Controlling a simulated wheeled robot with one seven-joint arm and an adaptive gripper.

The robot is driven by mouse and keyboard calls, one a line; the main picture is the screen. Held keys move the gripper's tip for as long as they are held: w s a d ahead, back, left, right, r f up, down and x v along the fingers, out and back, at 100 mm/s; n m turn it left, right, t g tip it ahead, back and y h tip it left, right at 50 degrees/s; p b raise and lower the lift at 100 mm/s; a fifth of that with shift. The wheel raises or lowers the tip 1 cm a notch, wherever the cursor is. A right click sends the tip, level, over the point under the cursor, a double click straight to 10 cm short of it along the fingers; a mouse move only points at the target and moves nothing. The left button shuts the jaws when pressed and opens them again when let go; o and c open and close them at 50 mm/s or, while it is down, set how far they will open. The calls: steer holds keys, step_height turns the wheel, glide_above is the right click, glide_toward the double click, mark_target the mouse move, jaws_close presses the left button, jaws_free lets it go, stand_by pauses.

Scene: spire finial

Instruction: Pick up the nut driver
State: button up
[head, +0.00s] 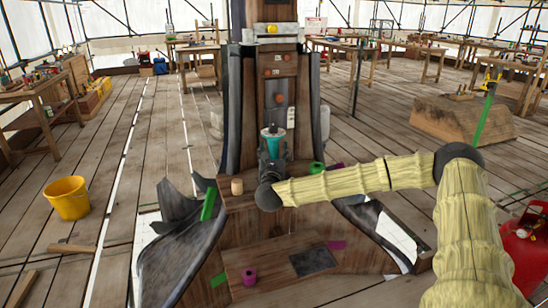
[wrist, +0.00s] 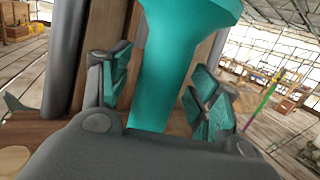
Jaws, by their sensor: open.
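A teal tool, which looks like the nut driver (wrist: 165,60), stands upright between the fingers of my gripper (wrist: 163,88) in the wrist view. It widens at its top, which the frame's edge cuts off, and my gripper's palm hides its lower end. My fingers are open, one on each side of it, with gaps showing. In the head view a teal shape (head: 273,142) shows at my gripper (head: 272,158), in front of the dark wooden spire. My gripper's dark body hides what is below it.
The stepped wooden spire base (head: 285,235) carries a wooden cylinder (head: 237,187), a green roll (head: 316,168) and a magenta spool (head: 249,276). A yellow bucket (head: 67,198) stands on the planks at left. A red gas bottle (head: 526,240) is at right. Open floor lies left.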

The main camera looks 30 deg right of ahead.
mark_target(273, 146)
steer(key=c, duration=1.2)
steer(key=shift+r, duration=0.15)
steer(key=shift+r, duration=0.8)
steer(key=shift+r+b, duration=0.4)
steer(key=shift+r, duration=0.4)
steer(key=s+a, duration=0.3)
steer(key=s, duration=0.1)
steer(key=s+a+r+b, duration=0.1)
steer(key=s+a, duration=0.2)
steer(key=s, duration=0.1)
steer(key=s+a+b, duration=0.1)
steer(key=s+a, duration=0.2)
steer(key=s, duration=0.2)
steer(key=shift+a+r, duration=0.15)
steer(key=shift+r, duration=0.15)
